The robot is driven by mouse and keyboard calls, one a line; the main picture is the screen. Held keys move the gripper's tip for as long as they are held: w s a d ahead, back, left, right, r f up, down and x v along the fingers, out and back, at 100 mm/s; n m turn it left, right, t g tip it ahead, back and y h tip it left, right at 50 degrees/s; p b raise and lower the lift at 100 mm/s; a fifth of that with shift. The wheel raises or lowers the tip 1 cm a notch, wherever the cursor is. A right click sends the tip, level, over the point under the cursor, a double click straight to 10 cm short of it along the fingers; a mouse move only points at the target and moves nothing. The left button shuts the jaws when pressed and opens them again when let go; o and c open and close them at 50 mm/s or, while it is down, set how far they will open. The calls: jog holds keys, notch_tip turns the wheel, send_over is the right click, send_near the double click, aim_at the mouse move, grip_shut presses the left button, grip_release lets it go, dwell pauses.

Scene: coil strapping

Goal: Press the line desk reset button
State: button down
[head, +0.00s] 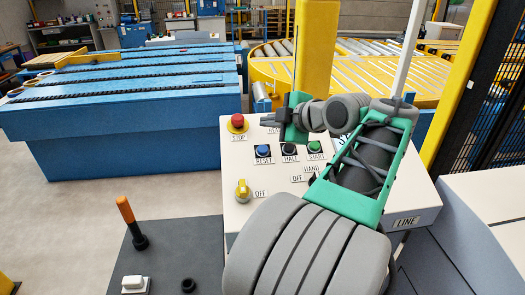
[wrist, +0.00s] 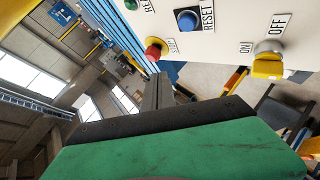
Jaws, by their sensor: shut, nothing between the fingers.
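The line desk (head: 225,170) has a pale sloped panel. Its blue RESET button (head: 263,150) is in the lower button row, left of HALT; it also shows in the wrist view (wrist: 187,20), at the top. My gripper (head: 267,120) is shut and empty, fingers pointing left across the panel's upper part, above RESET in the picture and right of the red STOP button (head: 237,121). In the wrist view the closed fingers (wrist: 158,90) end below STOP and lower left of RESET, apart from both in the picture. The gap to the panel is hard to judge.
Black HALT (head: 289,149) and green START (head: 314,147) buttons sit right of RESET. A yellow switch (head: 242,190) is lower left. My arm covers the panel's right part. A dark surface with an orange-handled lever (head: 126,212) stands left. A yellow post (head: 316,45) rises behind.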

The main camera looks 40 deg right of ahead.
aim_at(259, 146)
jog(key=f+b, duration=0.1)
jog(key=f, duration=0.1)
jog(key=w+d+f+b, duration=0.1)
jog(key=f, duration=0.2)
jog(key=w+f+b, duration=0.1)
jog(key=f, duration=0.2)
jog(key=shift+w+d+b, duration=0.2)
jog(key=shift+d+b, duration=0.1)
jog(key=shift+b, duration=0.05)
jog(key=shift+w+d+f+b, duration=0.1)
jog(key=shift+w+f+b, duration=0.1)
jog(key=shift+b, duration=0.1)
dwell(1.2)
jog(key=shift+w+d+f+b, duration=0.1)
jog(key=shift+f+b, duration=0.3)
jog(key=shift+b, duration=0.3)
jog(key=shift+w+d+f+b, duration=0.1)
jog(key=shift+f+b, duration=0.35)
jog(key=shift+b, duration=0.2)
dwell(0.7)
jog(key=shift+s+r, duration=0.25)
jog(key=shift+r, duration=0.6)
